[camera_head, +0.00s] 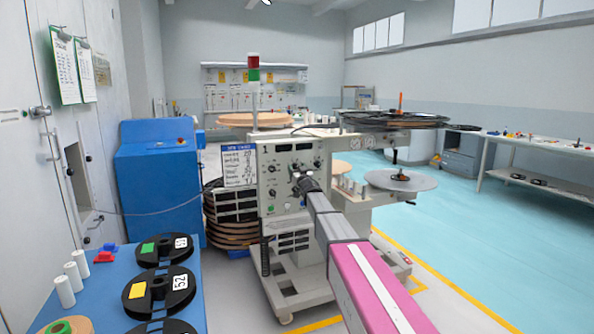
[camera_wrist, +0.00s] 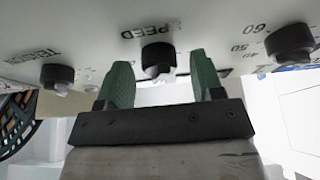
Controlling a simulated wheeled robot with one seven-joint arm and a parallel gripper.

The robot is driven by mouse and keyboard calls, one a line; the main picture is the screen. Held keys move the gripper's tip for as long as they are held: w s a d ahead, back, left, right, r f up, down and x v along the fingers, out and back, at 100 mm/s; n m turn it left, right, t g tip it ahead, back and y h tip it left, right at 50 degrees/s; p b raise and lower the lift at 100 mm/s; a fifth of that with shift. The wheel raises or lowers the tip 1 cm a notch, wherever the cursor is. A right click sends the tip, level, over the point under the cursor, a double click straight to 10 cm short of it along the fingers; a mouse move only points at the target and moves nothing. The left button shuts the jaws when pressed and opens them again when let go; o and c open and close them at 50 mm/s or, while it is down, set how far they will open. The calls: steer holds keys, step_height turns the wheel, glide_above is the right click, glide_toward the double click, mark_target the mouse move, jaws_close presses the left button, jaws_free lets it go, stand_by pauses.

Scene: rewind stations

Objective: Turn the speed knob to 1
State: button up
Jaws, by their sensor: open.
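The SPEED knob (camera_wrist: 157,56) is black with a pale pointer and sits on the light control panel (camera_wrist: 105,25) in the wrist view. My gripper (camera_wrist: 160,68) is open, with its green fingers on either side of the knob and a visible gap to each. I cannot tell how deep the fingers reach around it. The knob's scale numbers and exact setting are not readable. In the head view my gripper (camera_head: 306,183) is at the front of the machine's panel (camera_head: 267,161), and my arm hides the knob there.
A TENSION knob (camera_wrist: 57,76) is left of the fingers, and another numbered knob (camera_wrist: 290,42) is close on the right. In the head view, a blue table (camera_head: 103,285) with black reels (camera_head: 160,290) stands at the lower left. Floor is clear at right.

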steer(key=c, duration=0.9)
steer(key=shift+c, duration=0.2)
steer(key=shift+n, duration=0.3)
steer(key=n+y, duration=0.1)
steer(key=n, duration=0.2)
steer(key=n+g+y, duration=0.1)
steer(key=n+y, duration=0.1)
steer(key=n, duration=0.1)
steer(key=shift+d+g, duration=0.1)
steer(key=shift+g, duration=0.2)
steer(key=n+g+y, duration=0.1)
steer(key=n, duration=0.2)
steer(key=n+g+y, duration=0.1)
steer(key=n, duration=0.2)
steer(key=shift+g, duration=0.3)
steer(key=n+g, duration=0.1)
steer(key=n, duration=0.1)
steer(key=n+g, duration=0.1)
steer(key=n, duration=0.2)
steer(key=shift+r+n, duration=0.15)
steer(key=shift+n, duration=0.15)
steer(key=shift+n+g, duration=0.8)
steer(key=shift+n, duration=1.3)
